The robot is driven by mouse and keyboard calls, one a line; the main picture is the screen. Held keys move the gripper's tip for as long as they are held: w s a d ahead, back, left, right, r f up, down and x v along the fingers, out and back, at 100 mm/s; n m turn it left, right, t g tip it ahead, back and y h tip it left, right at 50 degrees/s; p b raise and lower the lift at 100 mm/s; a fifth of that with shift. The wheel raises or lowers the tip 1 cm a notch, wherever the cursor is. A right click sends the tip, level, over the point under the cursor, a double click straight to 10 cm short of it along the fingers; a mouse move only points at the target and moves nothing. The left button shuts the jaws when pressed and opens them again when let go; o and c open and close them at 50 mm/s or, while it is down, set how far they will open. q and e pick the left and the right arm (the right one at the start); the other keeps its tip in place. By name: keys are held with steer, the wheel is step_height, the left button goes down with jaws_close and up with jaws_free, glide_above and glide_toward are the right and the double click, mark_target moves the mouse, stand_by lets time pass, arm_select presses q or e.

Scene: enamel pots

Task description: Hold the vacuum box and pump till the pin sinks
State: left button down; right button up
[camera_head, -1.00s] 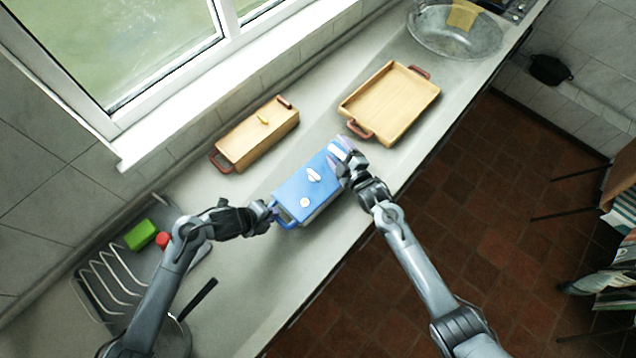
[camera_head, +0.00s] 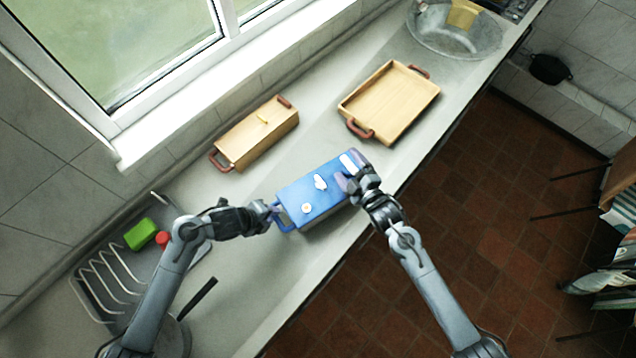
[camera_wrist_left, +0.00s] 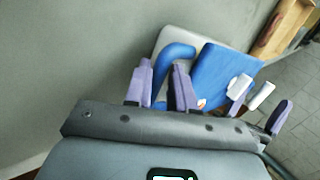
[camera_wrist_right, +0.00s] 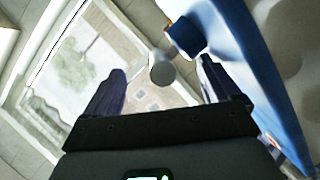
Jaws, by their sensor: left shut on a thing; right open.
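The vacuum box (camera_head: 328,197) is blue with a pale lower body and stands near the counter's front edge. On its lid are a white knob (camera_head: 320,182) and a small round pale piece (camera_head: 306,208), perhaps the pin; its height is too small to tell. My left gripper (camera_head: 275,212) is shut on the box's blue left handle (camera_wrist_left: 178,52). My right gripper (camera_head: 353,168) is open at the box's right end, beside a white piece (camera_head: 347,162), perhaps the pump. In the right wrist view a grey round knob (camera_wrist_right: 162,72) shows between the open fingers, apart from both.
A lidded wooden box (camera_head: 256,135) and an open wooden tray (camera_head: 392,103) stand behind. A glass bowl (camera_head: 455,35) is at the far right. A dish rack (camera_head: 100,285) with a green sponge (camera_head: 140,234) is at the left. The counter's front edge is close to the box.

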arm_select(q)
steer(key=shift+w+r, duration=0.15)
steer(key=shift+w, duration=0.05)
arm_select(e)
steer(key=shift+s+f, duration=0.3)
steer(key=shift+f, duration=0.05)
arm_select(q)
steer(key=shift+s, duration=0.15)
steer(key=shift+s+a+f, duration=0.1)
steer(key=shift+f, duration=0.2)
arm_select(e)
steer(key=v, duration=1.1)
steer(key=shift+d+r, duration=0.25)
steer(key=shift+r, duration=0.2)
arm_select(q)
steer(key=shift+s+f, duration=0.1)
arm_select(e)
steer(key=shift+s, duration=0.1)
arm_select(q)
steer(key=c, duration=1.1)
jaws_free()
steer(key=shift+r, duration=0.25)
steer(key=shift+r, duration=0.15)
arm_select(e)
steer(key=shift+r, duration=0.15)
